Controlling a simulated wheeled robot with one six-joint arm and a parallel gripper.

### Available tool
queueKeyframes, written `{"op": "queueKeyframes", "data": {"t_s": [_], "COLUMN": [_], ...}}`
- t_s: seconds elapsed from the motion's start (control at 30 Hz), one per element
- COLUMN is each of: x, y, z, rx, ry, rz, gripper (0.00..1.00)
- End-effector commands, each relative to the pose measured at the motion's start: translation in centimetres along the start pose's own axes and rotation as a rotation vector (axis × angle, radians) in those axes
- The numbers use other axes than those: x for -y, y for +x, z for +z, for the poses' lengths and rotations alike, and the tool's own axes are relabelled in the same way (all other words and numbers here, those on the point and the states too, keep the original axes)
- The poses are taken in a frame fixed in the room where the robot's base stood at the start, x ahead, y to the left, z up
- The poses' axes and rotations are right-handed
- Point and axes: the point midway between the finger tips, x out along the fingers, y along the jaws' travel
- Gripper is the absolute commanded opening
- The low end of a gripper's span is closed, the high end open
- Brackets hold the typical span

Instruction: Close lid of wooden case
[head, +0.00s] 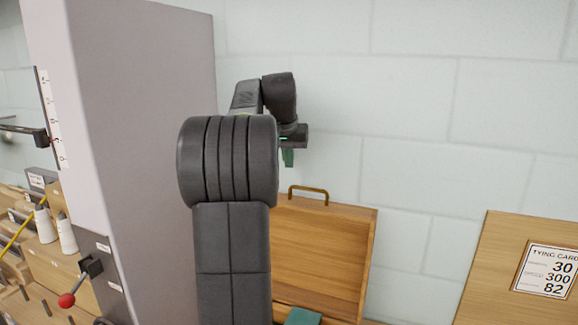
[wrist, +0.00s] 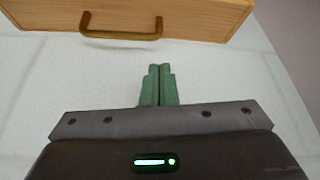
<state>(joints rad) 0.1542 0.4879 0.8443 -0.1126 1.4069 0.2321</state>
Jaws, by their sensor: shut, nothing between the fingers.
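The wooden case's lid (head: 325,245) stands raised in the head view, with a brass handle (head: 308,190) on its top edge. My arm hides the left part of the case. A small part of the case's inside shows below the lid, with a green item (head: 303,316) at the bottom edge. My gripper (head: 288,157) has green fingers and is above the lid, a little left of the handle. In the wrist view my gripper (wrist: 158,70) is shut and empty, with the lid's edge (wrist: 190,15) and handle (wrist: 121,36) beyond the fingertips, apart from them.
A tall grey panel (head: 150,150) stands left of my arm. A red-knobbed lever (head: 67,299) and white cones (head: 45,226) are at the far left. A wooden board with a printed card (head: 546,270) stands at the right. A pale block wall (head: 420,100) is behind.

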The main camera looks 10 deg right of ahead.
Motion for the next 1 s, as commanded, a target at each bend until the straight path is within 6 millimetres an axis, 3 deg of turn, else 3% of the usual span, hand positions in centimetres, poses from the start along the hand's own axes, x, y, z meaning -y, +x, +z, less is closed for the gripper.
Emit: {"op": "queueKeyframes", "data": {"t_s": [0.3,0.5,1.0], "x": [0.0,0.0,0.0], "y": [5.8,7.9,8.4], "z": [0.1,0.1,0.1], "rx": [0.004,0.002,-0.002], "ry": [-0.001,-0.001,-0.001], "rz": [0.001,0.000,0.000], "gripper": [0.00,0.00,0.00]}}
